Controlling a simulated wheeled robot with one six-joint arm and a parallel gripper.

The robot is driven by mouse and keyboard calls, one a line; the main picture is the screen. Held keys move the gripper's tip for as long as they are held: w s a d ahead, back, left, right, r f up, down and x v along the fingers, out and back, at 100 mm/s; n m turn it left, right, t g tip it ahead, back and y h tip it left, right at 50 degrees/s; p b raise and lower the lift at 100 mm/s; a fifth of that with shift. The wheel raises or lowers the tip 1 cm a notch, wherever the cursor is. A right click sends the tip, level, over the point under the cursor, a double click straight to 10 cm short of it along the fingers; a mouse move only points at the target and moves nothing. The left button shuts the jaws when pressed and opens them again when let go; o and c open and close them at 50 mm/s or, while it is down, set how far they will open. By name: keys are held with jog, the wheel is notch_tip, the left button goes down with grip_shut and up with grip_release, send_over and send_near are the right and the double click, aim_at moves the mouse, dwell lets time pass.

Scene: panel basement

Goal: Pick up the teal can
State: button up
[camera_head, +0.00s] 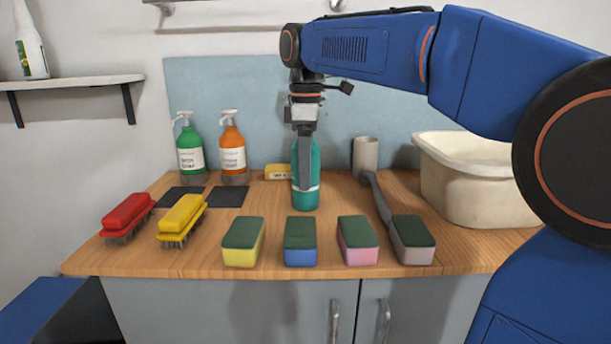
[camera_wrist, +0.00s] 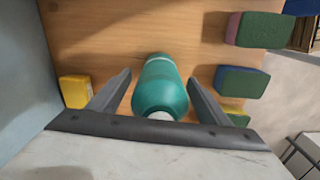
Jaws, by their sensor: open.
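The teal can (camera_head: 312,197) stands upright on the wooden counter, behind the row of sponges. It is a rounded teal container with a pale band near its lower part. My gripper (camera_head: 306,186) points down in front of it in the head view and hides part of its body. In the wrist view, the can (camera_wrist: 160,88) lies between the two open fingers of my gripper (camera_wrist: 158,88), with a visible gap on each side. The fingers do not appear to touch it.
Several sponges (camera_head: 300,242) line the counter's front edge. Red (camera_head: 127,211) and yellow (camera_head: 182,215) brushes lie left. Green (camera_head: 190,155) and orange (camera_head: 232,158) soap bottles stand behind. A cream basin (camera_head: 470,185), a grey cup (camera_head: 365,157) and a dark-handled tool (camera_head: 377,200) are right.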

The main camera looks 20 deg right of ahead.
jog(key=c, duration=1.5)
